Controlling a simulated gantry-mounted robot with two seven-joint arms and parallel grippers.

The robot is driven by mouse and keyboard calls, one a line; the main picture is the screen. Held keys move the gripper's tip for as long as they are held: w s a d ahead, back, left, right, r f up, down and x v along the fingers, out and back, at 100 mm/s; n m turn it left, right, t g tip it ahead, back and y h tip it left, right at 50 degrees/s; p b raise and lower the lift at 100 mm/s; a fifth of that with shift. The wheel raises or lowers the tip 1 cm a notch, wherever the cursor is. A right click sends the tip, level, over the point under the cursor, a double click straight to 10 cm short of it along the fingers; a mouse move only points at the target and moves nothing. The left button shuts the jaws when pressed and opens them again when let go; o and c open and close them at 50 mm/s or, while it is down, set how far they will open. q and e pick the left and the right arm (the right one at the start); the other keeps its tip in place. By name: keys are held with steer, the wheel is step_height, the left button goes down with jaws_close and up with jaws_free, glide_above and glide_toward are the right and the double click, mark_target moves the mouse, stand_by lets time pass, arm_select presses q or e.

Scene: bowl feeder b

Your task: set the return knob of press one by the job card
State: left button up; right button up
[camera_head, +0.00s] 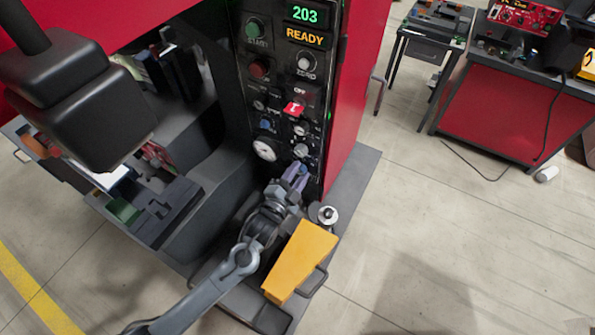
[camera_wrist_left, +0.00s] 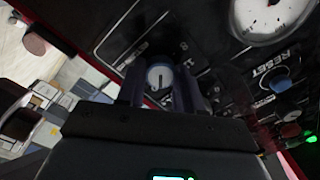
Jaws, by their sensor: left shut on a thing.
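Press one's control panel (camera_head: 277,85) is a dark face with buttons, a gauge (camera_head: 265,150) and knobs. Its displays read 203 and READY. My left gripper (camera_head: 296,177) is at the panel's lower right, shut on a small knob. In the left wrist view this knob (camera_wrist_left: 160,77) has a pale round face with a dark pointer line and a blue rim, and it sits between the two fingers (camera_wrist_left: 158,88). The label beside the knob is too small to read. I cannot pick out the job card. My right gripper is not in view.
A yellow wedge-shaped block (camera_head: 300,262) stands beside my left wrist.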

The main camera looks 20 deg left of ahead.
arm_select(q)
steer(key=shift+m, duration=0.3)
steer(key=o, duration=1)
steer(key=shift+o, duration=0.2)
steer(key=shift+s, duration=0.15)
steer(key=s+a, duration=0.1)
steer(key=s, duration=0.9)
steer(key=shift+s+a, duration=0.2)
steer(key=shift+f, duration=0.2)
